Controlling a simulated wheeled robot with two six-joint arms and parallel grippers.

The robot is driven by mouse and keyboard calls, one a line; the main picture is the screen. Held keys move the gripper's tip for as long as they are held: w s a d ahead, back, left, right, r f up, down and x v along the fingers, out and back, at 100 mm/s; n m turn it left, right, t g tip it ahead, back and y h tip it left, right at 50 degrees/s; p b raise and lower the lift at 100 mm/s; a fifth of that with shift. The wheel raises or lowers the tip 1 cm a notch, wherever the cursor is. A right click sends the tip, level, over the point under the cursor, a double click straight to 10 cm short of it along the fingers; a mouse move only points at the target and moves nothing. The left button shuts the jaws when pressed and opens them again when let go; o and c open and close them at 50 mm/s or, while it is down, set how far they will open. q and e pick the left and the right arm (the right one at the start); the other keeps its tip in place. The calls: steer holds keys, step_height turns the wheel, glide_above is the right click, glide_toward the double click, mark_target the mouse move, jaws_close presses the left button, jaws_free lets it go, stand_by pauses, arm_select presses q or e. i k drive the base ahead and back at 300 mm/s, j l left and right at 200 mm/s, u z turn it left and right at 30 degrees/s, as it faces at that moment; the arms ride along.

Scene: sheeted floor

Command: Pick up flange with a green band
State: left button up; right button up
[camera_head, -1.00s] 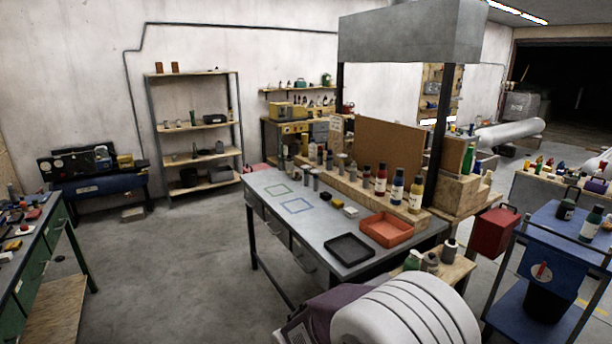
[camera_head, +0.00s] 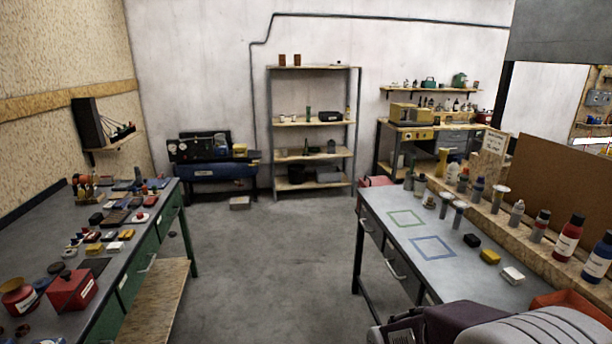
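Several small flange-like metal pieces stand on the grey workbench (camera_head: 391,248) at right, behind the outlined squares. One flange-like piece (camera_head: 458,212) has a wide round top on a narrow stem. Another (camera_head: 446,203) stands just left of it, and a lower one (camera_head: 430,202) is further left. A similar taller piece (camera_head: 500,194) stands on the wooden ledge behind. I cannot make out a green band on any of them at this size. Neither of my grippers is in view.
A green square outline (camera_head: 406,218) and a blue one (camera_head: 433,248) mark the bench top. A cluttered green workbench (camera_head: 128,283) stands at left. A shelf rack (camera_head: 313,154) and a blue machine (camera_head: 213,171) stand at the back wall. Open floor (camera_head: 272,262) lies between the benches.

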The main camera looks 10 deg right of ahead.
mark_target(446, 196)
steer(key=i, duration=1.25)
steer(key=i+j+z, duration=0.15)
steer(key=i, duration=1.05)
steer(key=i+z, duration=0.8)
steer(key=i+j+z, duration=0.3)
steer(key=z, duration=0.15)
steer(key=i+z, duration=0.25)
steer(key=z, duration=0.15)
steer(key=i+j+z, duration=0.45)
steer(key=z, duration=0.3)
steer(key=i, duration=0.05)
